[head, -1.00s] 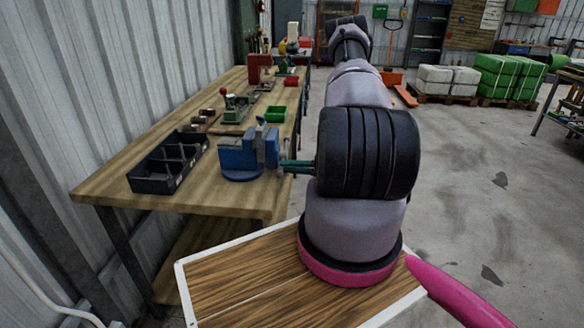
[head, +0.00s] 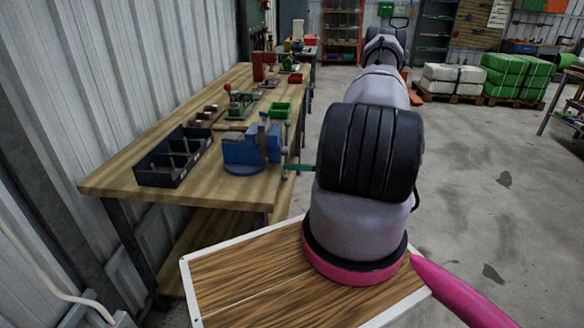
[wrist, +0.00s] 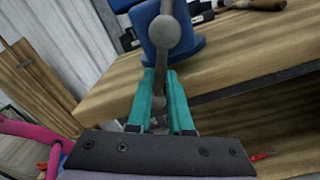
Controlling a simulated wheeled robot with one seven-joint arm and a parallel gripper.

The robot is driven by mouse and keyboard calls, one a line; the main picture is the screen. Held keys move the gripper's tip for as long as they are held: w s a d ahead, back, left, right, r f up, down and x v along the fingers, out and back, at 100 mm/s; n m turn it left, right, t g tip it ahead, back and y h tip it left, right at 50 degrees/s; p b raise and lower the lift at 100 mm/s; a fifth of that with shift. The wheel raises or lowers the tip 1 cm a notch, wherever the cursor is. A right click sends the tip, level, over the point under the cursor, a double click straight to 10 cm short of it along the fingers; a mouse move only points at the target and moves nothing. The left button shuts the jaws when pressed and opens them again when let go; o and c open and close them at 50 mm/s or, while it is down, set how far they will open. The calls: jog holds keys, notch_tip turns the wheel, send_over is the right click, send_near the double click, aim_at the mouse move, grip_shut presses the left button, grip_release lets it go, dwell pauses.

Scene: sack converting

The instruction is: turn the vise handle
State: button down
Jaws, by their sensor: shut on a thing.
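The blue vise (head: 243,153) stands at the near right corner of the wooden bench. In the wrist view its blue body (wrist: 170,30) is at the top, with a grey rounded screw end (wrist: 172,38) in front. The grey handle bar (wrist: 157,82) runs down from there between my teal fingers. My gripper (wrist: 161,73) is shut on this bar. In the head view my gripper (head: 290,167) shows as a small teal strip right of the vise, and my arm hides the rest. The exact finger contact is hard to see.
A black divided tray (head: 173,160) is left of the vise on the bench (head: 120,180). A green bin (head: 280,110) and a red-handled tool (head: 233,104) are behind it. The corrugated wall (head: 80,70) closes the left.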

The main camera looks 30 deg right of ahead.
jog(key=n, duration=0.1)
jog(key=w+n, duration=0.1)
jog(key=n, duration=0.1)
jog(key=d+n, duration=0.1)
jog(key=shift+w+f+n, duration=0.3)
jog(key=shift+w, duration=0.05)
dwell(0.4)
jog(key=c, duration=0.8)
grip_release()
jog(key=shift+w, duration=0.1)
jog(key=v, duration=1.1)
jog(key=shift+a, duration=0.1)
